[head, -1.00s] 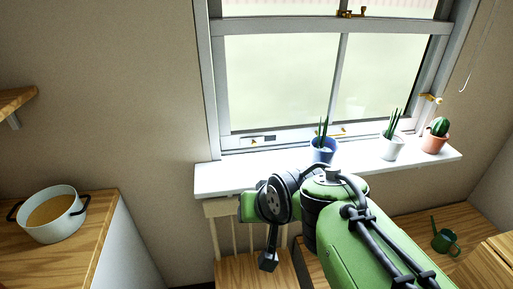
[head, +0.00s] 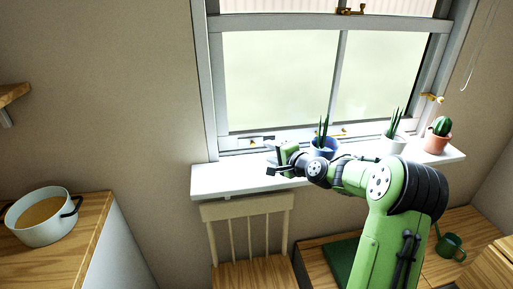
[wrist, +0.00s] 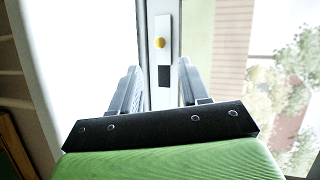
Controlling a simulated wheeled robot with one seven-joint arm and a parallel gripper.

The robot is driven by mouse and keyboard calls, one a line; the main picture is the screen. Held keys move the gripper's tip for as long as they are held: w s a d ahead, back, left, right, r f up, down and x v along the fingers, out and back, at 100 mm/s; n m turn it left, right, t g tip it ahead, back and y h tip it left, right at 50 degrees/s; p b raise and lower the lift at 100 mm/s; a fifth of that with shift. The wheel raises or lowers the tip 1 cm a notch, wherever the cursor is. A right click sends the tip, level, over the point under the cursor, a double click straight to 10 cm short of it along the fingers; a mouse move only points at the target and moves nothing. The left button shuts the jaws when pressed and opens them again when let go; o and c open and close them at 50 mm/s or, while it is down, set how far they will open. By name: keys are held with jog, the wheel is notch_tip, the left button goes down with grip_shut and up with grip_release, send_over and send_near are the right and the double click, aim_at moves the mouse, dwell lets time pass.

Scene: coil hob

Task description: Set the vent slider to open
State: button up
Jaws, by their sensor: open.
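The vent slider is a pale strip on the window's bottom rail (head: 240,143), with a small dark patch near the right end of the strip (head: 255,139). In the wrist view it shows as a white plate (wrist: 162,22) with a round yellow knob (wrist: 160,43) and a dark rectangular patch (wrist: 165,75) just below the knob. My gripper (wrist: 160,80) is open and empty, with one finger on each side of the strip in that view. The knob lies beyond the fingertips, between their lines. In the head view my gripper (head: 276,160) is over the sill, just in front of the strip.
A blue pot (head: 325,146) with a spiky plant stands on the white sill (head: 225,181), close by my wrist. A white pot (head: 393,144) and a terracotta cactus pot (head: 437,142) stand farther right. A chair (head: 246,211) is below; the sill's left end is clear.

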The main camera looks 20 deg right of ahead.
aim_at(253, 145)
jog(key=x, duration=0.9)
grip_shut()
